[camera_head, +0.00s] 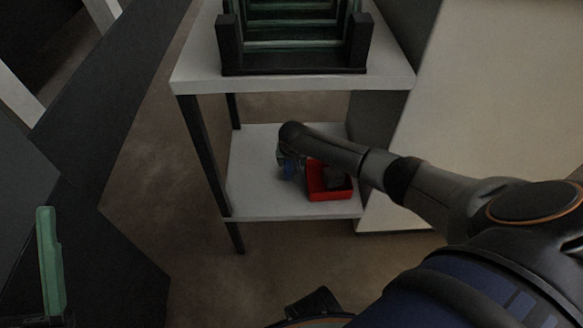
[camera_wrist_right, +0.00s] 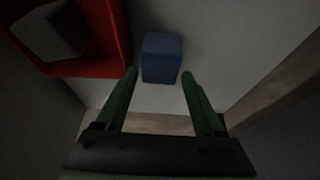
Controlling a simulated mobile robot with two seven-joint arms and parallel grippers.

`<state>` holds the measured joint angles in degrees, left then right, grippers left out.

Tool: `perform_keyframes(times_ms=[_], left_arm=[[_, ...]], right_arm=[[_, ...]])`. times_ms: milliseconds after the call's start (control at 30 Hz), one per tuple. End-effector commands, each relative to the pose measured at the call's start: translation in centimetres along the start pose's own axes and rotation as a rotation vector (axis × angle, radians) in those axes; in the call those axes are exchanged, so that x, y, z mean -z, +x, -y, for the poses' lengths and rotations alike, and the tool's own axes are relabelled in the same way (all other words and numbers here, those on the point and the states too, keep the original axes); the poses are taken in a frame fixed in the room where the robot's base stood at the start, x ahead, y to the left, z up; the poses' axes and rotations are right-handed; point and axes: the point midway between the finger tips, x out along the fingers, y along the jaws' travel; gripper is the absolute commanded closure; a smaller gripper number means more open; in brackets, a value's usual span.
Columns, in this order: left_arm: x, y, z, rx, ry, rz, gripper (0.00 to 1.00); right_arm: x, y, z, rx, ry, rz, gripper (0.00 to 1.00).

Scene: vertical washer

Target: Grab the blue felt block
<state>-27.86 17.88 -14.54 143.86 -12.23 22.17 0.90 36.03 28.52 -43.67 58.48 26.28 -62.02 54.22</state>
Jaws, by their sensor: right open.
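The blue felt block (camera_wrist_right: 161,57) lies on the white lower shelf, just ahead of my right gripper in the right wrist view. My right gripper (camera_wrist_right: 159,75) is open. Its two green fingertips stand on either side of the block's near end, with a gap on each side. In the head view the block (camera_head: 288,168) shows as a small blue patch, partly hidden by my right arm and hand. A single green finger of my left gripper (camera_head: 48,262) shows at the lower left, far from the block.
A red tray (camera_head: 328,196) with a dark grey block (camera_head: 335,177) in it sits beside the blue block. The upper shelf (camera_head: 300,83) with a dark rack (camera_head: 295,70) is above. A dark table leg (camera_head: 205,155) stands at the left. The lower shelf's left part is clear.

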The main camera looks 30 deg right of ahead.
Motion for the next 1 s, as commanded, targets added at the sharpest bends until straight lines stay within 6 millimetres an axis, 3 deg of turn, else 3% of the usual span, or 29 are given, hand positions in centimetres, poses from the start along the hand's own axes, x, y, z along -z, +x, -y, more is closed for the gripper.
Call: perform_keyframes(times_ms=[33,133,467,1000], left_arm=[[-0.9,-0.8,-0.5,-0.003,0.005,0.005,0.43],[-1.4,-1.1,-0.8,-0.007,0.008,0.015,0.43],[-1.5,-1.1,-0.9,-0.001,0.005,0.017,0.43],[-1.5,-1.2,-0.9,-0.001,0.006,0.017,0.43]], right_arm=[[-0.1,1.2,0.0,-0.002,0.000,-0.001,0.30],[-0.1,2.0,0.0,-0.001,-0.001,-0.001,0.30],[0.0,2.1,0.0,0.000,-0.001,0.000,0.30],[0.0,2.2,0.0,0.000,-0.001,0.000,0.90]])
